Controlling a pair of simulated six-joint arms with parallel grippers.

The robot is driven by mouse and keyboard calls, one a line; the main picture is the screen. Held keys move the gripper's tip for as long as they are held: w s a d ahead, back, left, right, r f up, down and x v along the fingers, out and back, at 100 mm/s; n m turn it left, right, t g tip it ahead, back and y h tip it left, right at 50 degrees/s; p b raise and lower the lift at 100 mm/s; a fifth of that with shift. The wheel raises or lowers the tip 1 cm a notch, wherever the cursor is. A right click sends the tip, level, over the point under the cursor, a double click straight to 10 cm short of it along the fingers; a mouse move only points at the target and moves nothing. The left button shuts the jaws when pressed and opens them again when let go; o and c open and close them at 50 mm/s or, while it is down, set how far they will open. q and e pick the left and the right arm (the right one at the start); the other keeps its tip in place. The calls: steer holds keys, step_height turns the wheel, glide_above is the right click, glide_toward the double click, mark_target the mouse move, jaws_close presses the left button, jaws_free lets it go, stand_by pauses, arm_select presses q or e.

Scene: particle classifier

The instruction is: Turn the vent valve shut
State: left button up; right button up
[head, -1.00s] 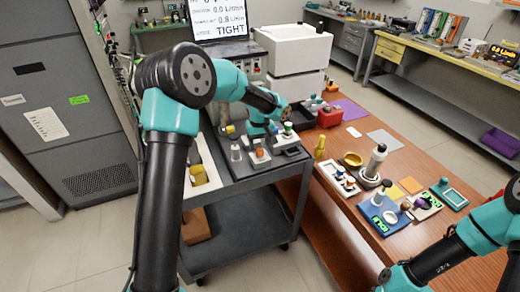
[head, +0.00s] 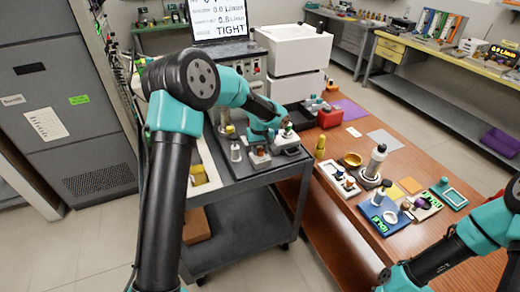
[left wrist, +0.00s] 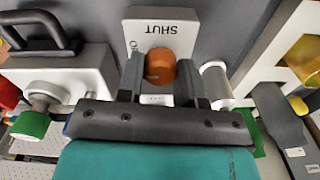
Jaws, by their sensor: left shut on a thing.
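The vent valve is a light grey block (left wrist: 178,28) marked SHUT, with an orange knob (left wrist: 160,66) on it. A second marking at its left edge is partly cut off by my finger. My left gripper (left wrist: 162,80) has one finger on each side of the orange knob and is shut on it. In the head view my left gripper (head: 262,139) is lowered onto the valve on the grey cart, and the orange knob (head: 260,152) shows just beneath it. The knob's exact turn is hard to read.
A green-knobbed fitting (left wrist: 32,124) stands close on the left in the wrist view, and a white cylinder (left wrist: 217,84) close on the right. A screen (head: 218,20) reading TIGHT stands behind. The wooden bench (head: 340,225) on the right holds several small parts.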

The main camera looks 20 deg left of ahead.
arm_select(q)
steer(key=shift+c, duration=0.9)
steer(key=shift+m, duration=0.4)
steer(key=m, duration=0.3)
steer(key=shift+m, duration=0.4)
steer(key=m, duration=1.3)
steer(key=shift+d, duration=0.1)
steer(key=shift+m, duration=0.3)
steer(key=o, duration=0.9)
